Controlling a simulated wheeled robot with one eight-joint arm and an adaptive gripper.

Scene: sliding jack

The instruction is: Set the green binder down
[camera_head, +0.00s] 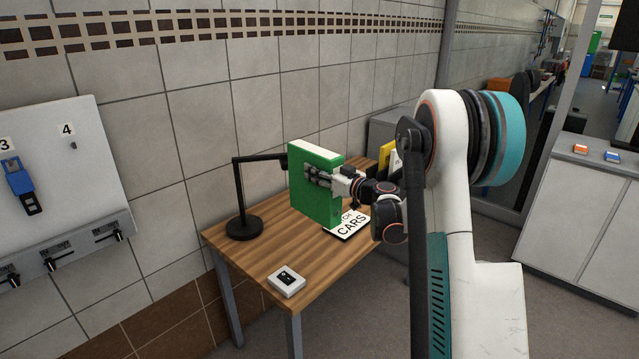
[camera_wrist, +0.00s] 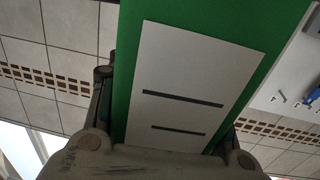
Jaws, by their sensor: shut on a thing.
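The green binder (camera_head: 314,202) is upright in the head view, above the wooden table (camera_head: 278,250). My gripper (camera_head: 322,178) is shut on it from the right side. In the wrist view the binder (camera_wrist: 262,28) fills the middle, with a white label (camera_wrist: 190,75) bearing two dark lines. The gripper fingers (camera_wrist: 168,140) show on both sides of it. The binder's lower edge appears above the tabletop, but I cannot tell the exact gap.
A black desk lamp (camera_head: 243,225) stands left of the binder. A white card reading CARS (camera_head: 350,228) lies under and right of it. A yellow item (camera_head: 385,153) stands at the back right. A small white box (camera_head: 286,281) lies near the front edge, with bare wood around it.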

